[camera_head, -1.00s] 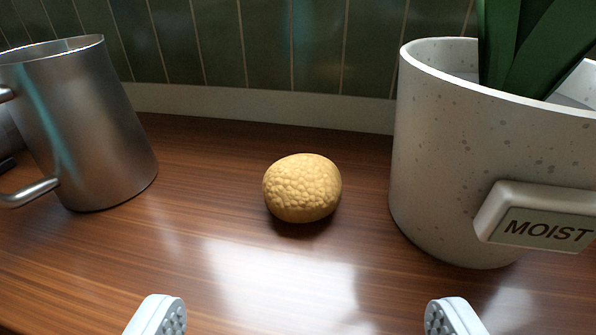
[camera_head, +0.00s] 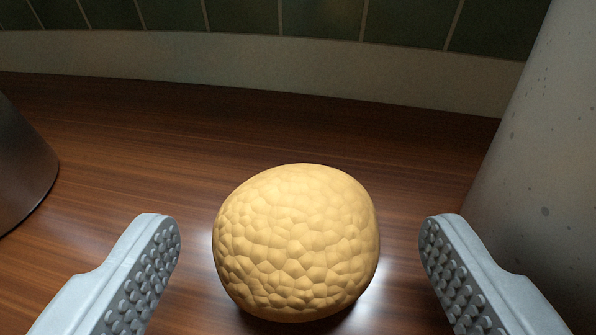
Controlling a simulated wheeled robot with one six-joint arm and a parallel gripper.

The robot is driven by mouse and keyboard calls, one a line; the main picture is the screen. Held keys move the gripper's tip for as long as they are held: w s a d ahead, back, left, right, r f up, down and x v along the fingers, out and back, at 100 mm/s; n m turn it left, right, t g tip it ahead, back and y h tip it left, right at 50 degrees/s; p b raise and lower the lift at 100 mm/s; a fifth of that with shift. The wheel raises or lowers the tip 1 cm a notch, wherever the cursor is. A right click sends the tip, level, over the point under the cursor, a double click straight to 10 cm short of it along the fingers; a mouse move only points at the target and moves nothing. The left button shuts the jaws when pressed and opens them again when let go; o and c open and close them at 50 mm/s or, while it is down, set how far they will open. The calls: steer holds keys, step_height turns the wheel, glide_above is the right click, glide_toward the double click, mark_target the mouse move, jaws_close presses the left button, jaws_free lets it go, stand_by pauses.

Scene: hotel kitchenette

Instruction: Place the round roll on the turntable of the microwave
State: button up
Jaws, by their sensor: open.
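The round roll (camera_head: 296,243) is yellow-tan with a cracked, bumpy crust. It sits on the brown wooden counter, close in front of me. My gripper (camera_head: 299,240) is open, with one grey studded finger to the left of the roll and one to the right. There is a gap between each finger and the roll, so neither touches it. The microwave and its turntable are not in view.
A speckled pale planter (camera_head: 545,170) stands close to the right finger. The base of a metal pitcher (camera_head: 18,165) is at the left edge. Behind the roll is bare wooden counter (camera_head: 250,120), then a pale strip and green wall tiles (camera_head: 320,18).

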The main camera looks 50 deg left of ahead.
steer(key=shift+w+a+f, duration=0.15)
steer(key=shift+w+a, duration=0.1)
steer(key=shift+a, duration=0.05)
steer(key=c, duration=1.2)
steer(key=shift+o, duration=0.2)
